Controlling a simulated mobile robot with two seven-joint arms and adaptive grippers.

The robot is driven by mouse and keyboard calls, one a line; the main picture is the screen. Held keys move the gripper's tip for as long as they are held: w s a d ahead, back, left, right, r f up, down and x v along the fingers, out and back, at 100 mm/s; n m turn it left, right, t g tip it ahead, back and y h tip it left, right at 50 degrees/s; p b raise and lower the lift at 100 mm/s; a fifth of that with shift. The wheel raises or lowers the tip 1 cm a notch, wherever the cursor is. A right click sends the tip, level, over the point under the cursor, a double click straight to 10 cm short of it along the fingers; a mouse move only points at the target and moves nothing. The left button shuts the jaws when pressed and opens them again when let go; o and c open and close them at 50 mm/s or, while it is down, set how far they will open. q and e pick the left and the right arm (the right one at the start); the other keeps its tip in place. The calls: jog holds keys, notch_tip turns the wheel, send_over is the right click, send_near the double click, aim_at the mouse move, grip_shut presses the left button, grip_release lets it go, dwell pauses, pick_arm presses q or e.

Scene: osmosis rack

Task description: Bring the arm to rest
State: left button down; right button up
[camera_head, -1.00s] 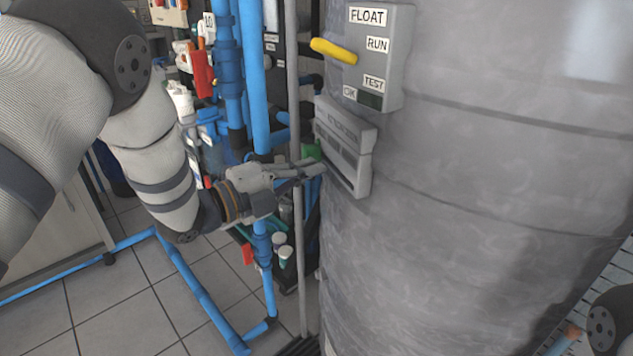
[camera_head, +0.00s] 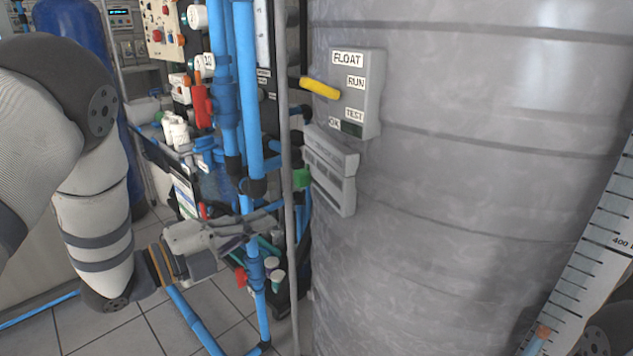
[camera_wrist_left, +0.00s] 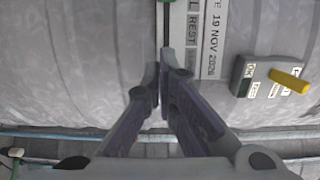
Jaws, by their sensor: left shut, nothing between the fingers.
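My left arm comes in from the left in the head view. Its gripper (camera_head: 272,218) is shut and empty, in front of the blue pipes and left of the big grey tank (camera_head: 460,200). In the left wrist view the closed fingers (camera_wrist_left: 160,75) point toward the tank wall, with a label plate (camera_wrist_left: 205,40) close beyond them. My right gripper does not show; only a dark round part of my own body is at the lower right of the head view.
A grey switch box (camera_head: 362,95) with a yellow lever (camera_head: 320,88) is fixed on the tank above a grey plate unit (camera_head: 331,170). Blue pipes (camera_head: 250,95) and a thin grey pole (camera_head: 287,170) stand beside the gripper. A scale (camera_head: 590,250) runs along the right. Tiled floor shows below.

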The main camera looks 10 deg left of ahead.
pick_arm(q)
jog(key=s+a+f+n+g+y+p, duration=0.1)
jog(key=s+f+n+g+y, duration=0.25)
jog(key=s+f+n, duration=0.55)
jog(key=s+a+f+n+g+y+p, duration=0.15)
jog(key=s+f+n+y, duration=0.3)
jog(key=f, duration=0.75)
jog(key=s+f+n+g+y, duration=0.1)
jog(key=s+f+n+g, duration=0.2)
jog(key=s, duration=1.2)
jog(key=s+f+n+g+y, duration=0.2)
jog(key=s+n+g, duration=0.6)
jog(key=s, duration=0.8)
jog(key=shift+s+a+f+n+g, duration=0.2)
jog(key=shift+f+n+g, duration=0.1)
jog(key=shift+f+n, duration=0.5)
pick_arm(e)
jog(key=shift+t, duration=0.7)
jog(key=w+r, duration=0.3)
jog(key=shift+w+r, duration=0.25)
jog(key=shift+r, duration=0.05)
pick_arm(q)
jog(key=shift+w+r, duration=0.1)
